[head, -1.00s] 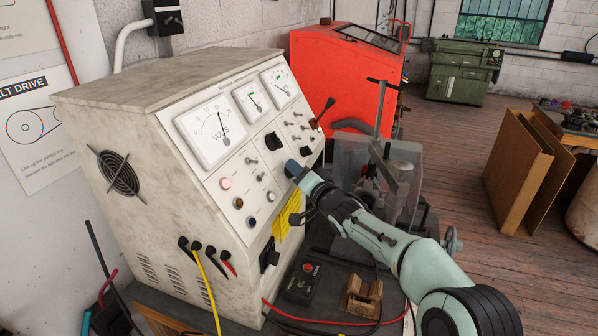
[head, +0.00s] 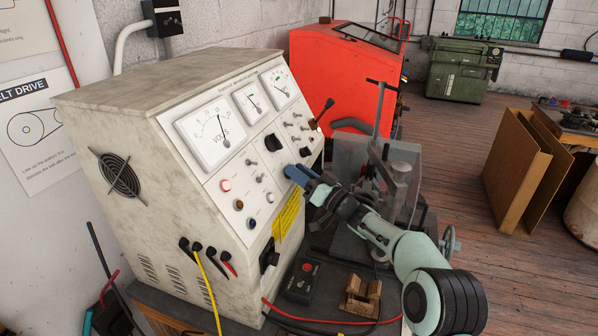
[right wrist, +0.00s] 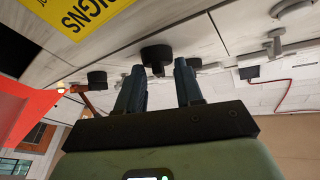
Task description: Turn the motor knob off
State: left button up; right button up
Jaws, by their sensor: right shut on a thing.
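The motor knob appears to be the black knob (right wrist: 157,57) on the pale test-bench panel, between my fingertips in the right wrist view. Its label cannot be read, and my gripper hides it in the head view. My right gripper (head: 290,172) is at the panel's lower right part, with its blue fingers shut on this knob. The fingers also show in the right wrist view (right wrist: 158,82), one on each side of it. My left gripper is not in view.
Another black knob (head: 273,142) sits higher on the panel, among toggle switches and below the gauges (head: 212,130). A yellow tag (head: 286,216) hangs below my gripper. A clamp stand (head: 378,130) and clear guard stand right of the bench. A small control box (head: 302,281) lies in front.

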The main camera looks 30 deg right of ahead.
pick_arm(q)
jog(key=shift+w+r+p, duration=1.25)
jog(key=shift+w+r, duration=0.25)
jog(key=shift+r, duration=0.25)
pick_arm(e)
jog(key=shift+w+d+n+g+y, duration=0.1)
jog(key=shift+n+g+y, duration=0.75)
jog(key=shift+n+y, duration=1.15)
jog(key=shift+d+n+g+y, duration=0.1)
jog(key=shift+n+g+y, duration=0.75)
jog(key=shift+n+y, duration=1.15)
jog(key=shift+n+h, duration=0.4)
jog(key=shift+n, duration=0.1)
jog(key=o, duration=1)
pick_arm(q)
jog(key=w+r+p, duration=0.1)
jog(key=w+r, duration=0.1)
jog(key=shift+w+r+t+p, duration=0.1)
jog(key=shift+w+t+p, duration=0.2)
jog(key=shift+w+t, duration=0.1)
pick_arm(e)
notch_tip(320, 180, up, 20)
jog(key=shift+a, duration=0.1)
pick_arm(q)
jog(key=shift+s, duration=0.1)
